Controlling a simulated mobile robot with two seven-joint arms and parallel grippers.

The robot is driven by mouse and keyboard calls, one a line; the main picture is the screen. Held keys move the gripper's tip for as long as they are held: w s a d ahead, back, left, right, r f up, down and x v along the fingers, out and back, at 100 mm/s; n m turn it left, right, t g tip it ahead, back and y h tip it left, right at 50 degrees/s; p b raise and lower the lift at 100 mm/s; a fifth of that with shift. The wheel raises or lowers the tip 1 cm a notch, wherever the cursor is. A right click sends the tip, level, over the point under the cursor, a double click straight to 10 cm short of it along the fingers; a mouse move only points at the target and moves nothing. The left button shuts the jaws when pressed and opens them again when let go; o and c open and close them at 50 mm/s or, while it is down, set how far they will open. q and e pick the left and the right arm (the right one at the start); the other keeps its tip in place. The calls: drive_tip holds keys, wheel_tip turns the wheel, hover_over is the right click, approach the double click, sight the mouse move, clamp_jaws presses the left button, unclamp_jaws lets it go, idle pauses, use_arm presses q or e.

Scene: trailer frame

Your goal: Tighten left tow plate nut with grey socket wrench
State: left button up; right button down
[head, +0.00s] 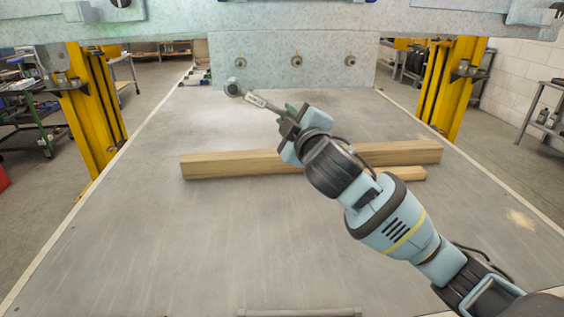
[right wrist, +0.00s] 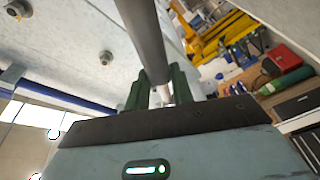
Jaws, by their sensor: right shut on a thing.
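The grey tow plate (head: 322,76) hangs from the trailer frame, with three nuts in a row. The left nut (head: 240,62) is at the plate's left side, with the middle nut (head: 296,60) and right nut (head: 350,60) beside it. My right gripper (head: 287,116) is shut on the handle of the grey socket wrench (head: 260,101). The wrench head is just below the left nut in the picture and looks apart from it; the depth gap is unclear. In the right wrist view the wrench shaft (right wrist: 146,38) rises from between the dark green fingers. My left gripper is not in view.
Wooden beams (head: 230,163) lie across the grey platform below my right arm. Yellow posts stand at the left (head: 92,110) and right (head: 450,85). The trailer frame beam (head: 300,22) spans the top. The front of the platform is mostly clear.

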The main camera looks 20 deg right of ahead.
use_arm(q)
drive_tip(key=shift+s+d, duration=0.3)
use_arm(e)
drive_tip(key=r, duration=0.1)
drive_tip(key=d+r, duration=0.1)
drive_tip(key=r, duration=0.1)
drive_tip(key=shift+s+d+r+t+h, duration=0.1)
drive_tip(key=shift+s+d+t+h, duration=0.05)
drive_tip(key=shift+s+t+h, duration=0.2)
